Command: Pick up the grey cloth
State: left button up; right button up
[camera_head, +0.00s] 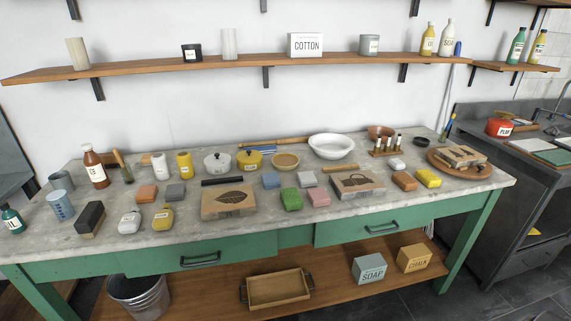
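A dark grey folded cloth-like block (176,191) lies on the stone tabletop at the left, just right of an orange-brown one (147,194). It looks like the grey cloth, and nothing covers it. A blue-grey piece (271,180) of similar shape lies further right, near the table's middle. Neither of my grippers shows in the head view.
The green-framed table (290,238) is crowded. Bare stone shows along the front edge. A wall shelf (180,67) runs above.

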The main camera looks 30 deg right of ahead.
aim_at(174, 192)
jog(key=u, duration=0.45)
jog(key=i, duration=0.35)
jog(key=z, duration=1.55)
